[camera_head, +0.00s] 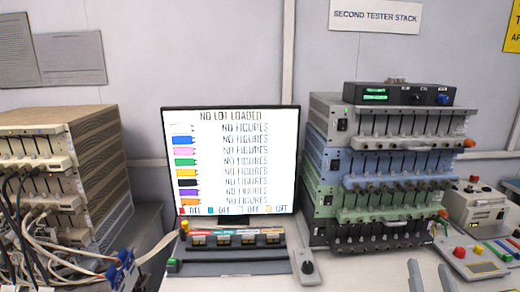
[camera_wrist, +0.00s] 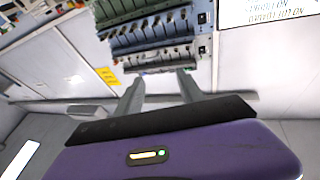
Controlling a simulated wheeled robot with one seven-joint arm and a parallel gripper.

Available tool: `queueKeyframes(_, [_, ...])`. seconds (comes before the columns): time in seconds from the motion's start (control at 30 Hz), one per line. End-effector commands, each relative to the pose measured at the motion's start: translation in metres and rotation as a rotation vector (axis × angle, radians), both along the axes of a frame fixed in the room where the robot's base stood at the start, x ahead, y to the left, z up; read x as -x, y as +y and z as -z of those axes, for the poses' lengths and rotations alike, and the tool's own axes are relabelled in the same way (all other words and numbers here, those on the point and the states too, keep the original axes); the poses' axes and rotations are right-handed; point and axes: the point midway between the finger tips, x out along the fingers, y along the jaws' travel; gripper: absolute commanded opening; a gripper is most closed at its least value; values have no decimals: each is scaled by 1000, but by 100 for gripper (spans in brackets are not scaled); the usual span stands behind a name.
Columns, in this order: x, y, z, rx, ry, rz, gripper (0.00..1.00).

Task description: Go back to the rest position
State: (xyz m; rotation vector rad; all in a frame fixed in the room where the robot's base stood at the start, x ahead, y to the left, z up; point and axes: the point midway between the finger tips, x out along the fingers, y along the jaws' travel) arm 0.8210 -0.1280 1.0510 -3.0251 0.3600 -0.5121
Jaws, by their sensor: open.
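My gripper (camera_head: 428,265) shows at the bottom right of the head view, with its two grey fingers apart and nothing between them. In the wrist view my gripper (camera_wrist: 160,76) is also open and empty, its fingers reaching out from the dark bar and purple housing of my wrist. In the head view the fingers appear in front of the tester stack (camera_head: 385,235). I see no contact with anything.
A monitor (camera_head: 231,160) reading "NO LOT LOADED" stands centre, behind a low unit with coloured labels (camera_head: 232,240). A cabled rack (camera_head: 35,165) stands left. A small box (camera_head: 307,267) with a dark knob and a button panel (camera_head: 472,262) sit on the pale bench.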

Motion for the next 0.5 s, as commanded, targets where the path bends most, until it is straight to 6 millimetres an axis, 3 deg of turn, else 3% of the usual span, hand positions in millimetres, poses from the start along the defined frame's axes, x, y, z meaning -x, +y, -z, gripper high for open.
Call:
queueKeyframes(0.03, [20, 11, 14, -11, 18, -5, 45])
queueKeyframes(0.2, [80, 40, 44, -29, 67, -24, 45])
queueKeyframes(0.5, [186, 82, 75, -26, 192, -74, 45])
